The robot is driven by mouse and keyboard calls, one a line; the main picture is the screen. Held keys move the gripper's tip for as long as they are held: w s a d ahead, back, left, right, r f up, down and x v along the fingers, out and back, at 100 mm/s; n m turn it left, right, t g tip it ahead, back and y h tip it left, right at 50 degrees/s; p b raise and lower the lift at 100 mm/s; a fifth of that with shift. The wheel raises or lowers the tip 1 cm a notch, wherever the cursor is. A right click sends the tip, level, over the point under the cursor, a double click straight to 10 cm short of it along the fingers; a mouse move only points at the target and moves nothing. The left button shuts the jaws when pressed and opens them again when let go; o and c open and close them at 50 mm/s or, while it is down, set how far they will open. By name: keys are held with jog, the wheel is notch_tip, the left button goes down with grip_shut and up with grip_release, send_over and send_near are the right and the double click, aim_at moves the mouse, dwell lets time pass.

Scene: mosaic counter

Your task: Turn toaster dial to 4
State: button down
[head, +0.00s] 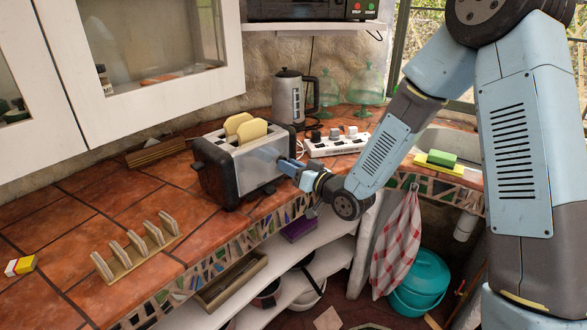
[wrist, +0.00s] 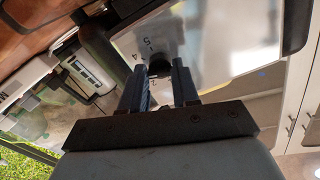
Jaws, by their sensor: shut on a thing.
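The toaster (head: 240,168) is silver with black ends and stands on the tiled counter, with two slices of bread (head: 246,129) showing in its slots. My gripper (head: 284,166) is at the toaster's right front face. In the wrist view my gripper (wrist: 160,82) is shut on the dark round toaster dial (wrist: 160,68), with a finger on each side of it. The dial's pointer cannot be made out, and the fingers hide part of the scale.
A white power strip (head: 335,145) with plugs lies right of the toaster, before a kettle (head: 289,97) and green glass domes (head: 370,83). A wooden rack (head: 138,248) stands at the left front. Open shelves lie below the counter edge.

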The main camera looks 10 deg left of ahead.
jog(key=m, duration=0.5)
jog(key=shift+m, duration=0.3)
dwell(0.4)
jog(key=c, duration=0.8)
grip_release()
